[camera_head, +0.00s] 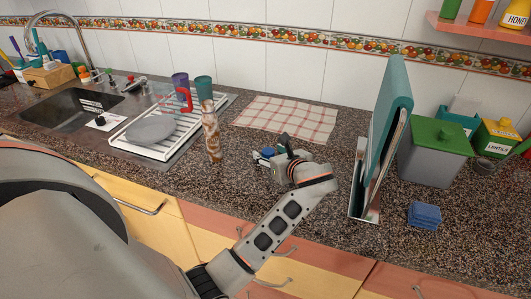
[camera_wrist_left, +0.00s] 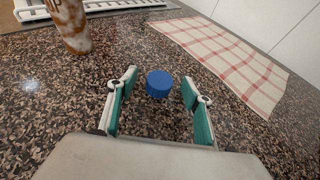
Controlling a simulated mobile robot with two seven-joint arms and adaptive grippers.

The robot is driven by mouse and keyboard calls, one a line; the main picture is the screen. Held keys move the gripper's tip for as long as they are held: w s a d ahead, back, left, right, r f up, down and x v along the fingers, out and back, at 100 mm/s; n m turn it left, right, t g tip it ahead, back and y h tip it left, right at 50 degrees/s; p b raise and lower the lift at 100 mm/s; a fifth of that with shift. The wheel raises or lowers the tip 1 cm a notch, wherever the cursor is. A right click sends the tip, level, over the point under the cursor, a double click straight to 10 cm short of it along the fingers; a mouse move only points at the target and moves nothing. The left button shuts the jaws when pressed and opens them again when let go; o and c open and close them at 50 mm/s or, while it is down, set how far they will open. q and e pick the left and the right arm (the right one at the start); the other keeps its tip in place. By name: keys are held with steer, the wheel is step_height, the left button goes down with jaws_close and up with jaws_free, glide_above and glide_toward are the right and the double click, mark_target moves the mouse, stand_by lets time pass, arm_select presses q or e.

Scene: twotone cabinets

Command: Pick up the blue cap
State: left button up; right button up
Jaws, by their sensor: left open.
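The blue cap (camera_wrist_left: 159,82) is a small round blue piece on the speckled countertop. In the left wrist view it lies between and slightly beyond the tips of my left gripper (camera_wrist_left: 160,92). The two teal-padded fingers are spread apart, with bare counter showing on both sides of the cap. In the head view my left gripper (camera_head: 274,153) is low over the counter, and a bit of the blue cap (camera_head: 268,152) shows at its fingers, partly hidden by them. I cannot tell whether a finger touches the cap. My right gripper is not in view.
A brown-and-white bottle (camera_head: 211,137) stands left of the gripper. A checkered cloth (camera_head: 290,116) lies behind it. An upright rack of boards or books (camera_head: 388,125) stands to the right, with a grey green-lidded bin (camera_head: 433,155) and blue sponges (camera_head: 424,215) beyond.

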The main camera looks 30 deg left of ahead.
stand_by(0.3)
arm_select(q)
steer(key=c, duration=0.8)
steer(key=shift+r, duration=0.15)
